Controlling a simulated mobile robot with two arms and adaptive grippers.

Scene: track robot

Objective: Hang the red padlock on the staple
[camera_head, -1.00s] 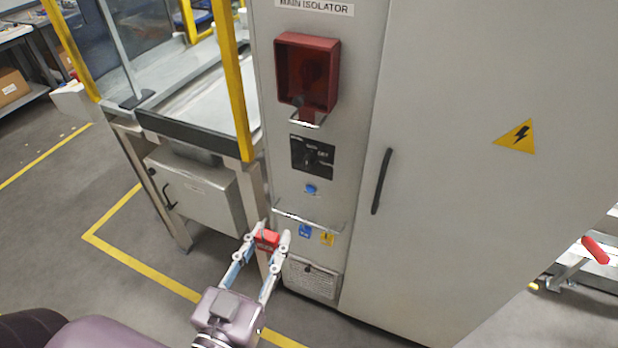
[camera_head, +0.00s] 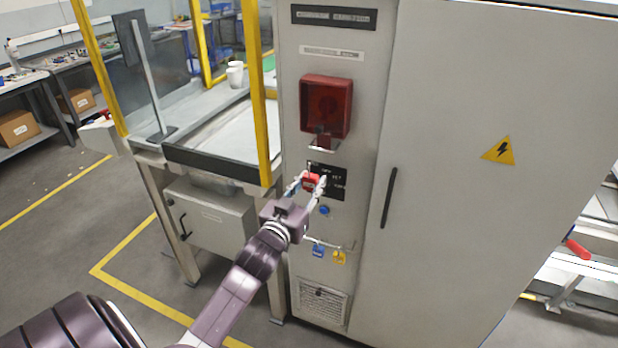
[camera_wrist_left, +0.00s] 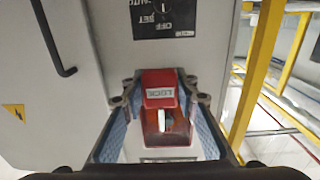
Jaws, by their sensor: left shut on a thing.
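The red padlock (camera_head: 311,181) is between the fingers of my left gripper (camera_head: 313,184), in front of the dark switch panel on the cabinet. In the left wrist view my left gripper (camera_wrist_left: 160,98) is shut on the padlock (camera_wrist_left: 160,90), whose label reads LOCK. A red box (camera_head: 326,104) is fixed above the panel, with a small pale metal bracket (camera_head: 323,149) under it. I cannot tell whether this bracket is the staple. The gripper partly hides the switch panel (camera_head: 340,174). My right gripper is not in view.
A blue tag-like item (camera_head: 318,250) and a yellow one (camera_head: 339,257) hang on a rail below the panel. A black door handle (camera_head: 388,198) is to the right. A yellow-framed bench (camera_head: 262,120) stands close on the left.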

